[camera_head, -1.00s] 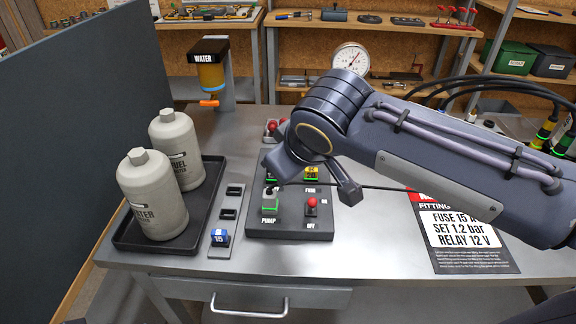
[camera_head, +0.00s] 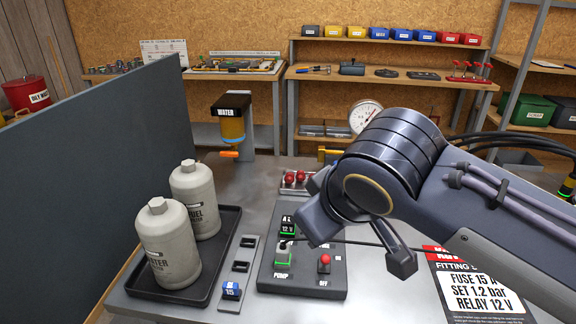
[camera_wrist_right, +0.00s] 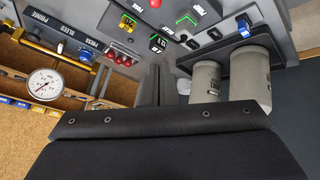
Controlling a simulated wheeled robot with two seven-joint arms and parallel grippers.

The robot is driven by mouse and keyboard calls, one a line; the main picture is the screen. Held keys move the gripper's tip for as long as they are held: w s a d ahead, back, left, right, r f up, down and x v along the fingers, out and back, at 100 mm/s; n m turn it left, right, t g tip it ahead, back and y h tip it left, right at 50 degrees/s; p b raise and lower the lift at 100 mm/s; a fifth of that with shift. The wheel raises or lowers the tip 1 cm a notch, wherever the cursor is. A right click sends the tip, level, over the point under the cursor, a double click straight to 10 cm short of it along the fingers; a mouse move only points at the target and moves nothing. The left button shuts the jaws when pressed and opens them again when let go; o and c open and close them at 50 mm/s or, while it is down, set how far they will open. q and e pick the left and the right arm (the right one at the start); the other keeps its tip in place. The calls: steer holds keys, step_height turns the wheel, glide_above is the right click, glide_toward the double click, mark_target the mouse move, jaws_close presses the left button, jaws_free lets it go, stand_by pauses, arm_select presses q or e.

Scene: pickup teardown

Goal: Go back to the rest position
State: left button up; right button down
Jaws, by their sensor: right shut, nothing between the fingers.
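My right arm comes in from the right in the head view, and its bent wrist hangs over the right part of the dark control panel (camera_head: 306,285). My right gripper (camera_wrist_right: 160,75) shows in the right wrist view, with its dark fingers shut and nothing between them. The panel carries a green-framed PUMP switch (camera_head: 283,254) and a red-knobbed switch (camera_head: 324,263); my arm hides part of it. It also shows at the top of the wrist view (camera_wrist_right: 165,25). My left gripper is not in view.
Two grey canisters, fuel (camera_head: 196,200) and water (camera_head: 172,247), stand upright in a black tray (camera_head: 224,250). A slotted strip (camera_head: 240,268) holds a blue 15 fuse (camera_head: 232,289). A gauge (camera_head: 366,116) and water dispenser (camera_head: 232,126) stand behind. A printed sheet (camera_head: 478,285) lies right.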

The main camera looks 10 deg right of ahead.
steer(key=s+d+f+m+g+y+p, duration=0.1)
steer(key=s+d+f+m+y+p, duration=0.1)
steer(key=s+d+f+m+p, duration=0.5)
steer(key=s+d+f+p, duration=0.1)
steer(key=s+d+f, duration=0.1)
steer(key=s+f, duration=0.2)
steer(key=shift+s+d+m+g+y, duration=0.3)
steer(key=shift+s+m+y, duration=0.1)
steer(key=shift+s, duration=0.25)
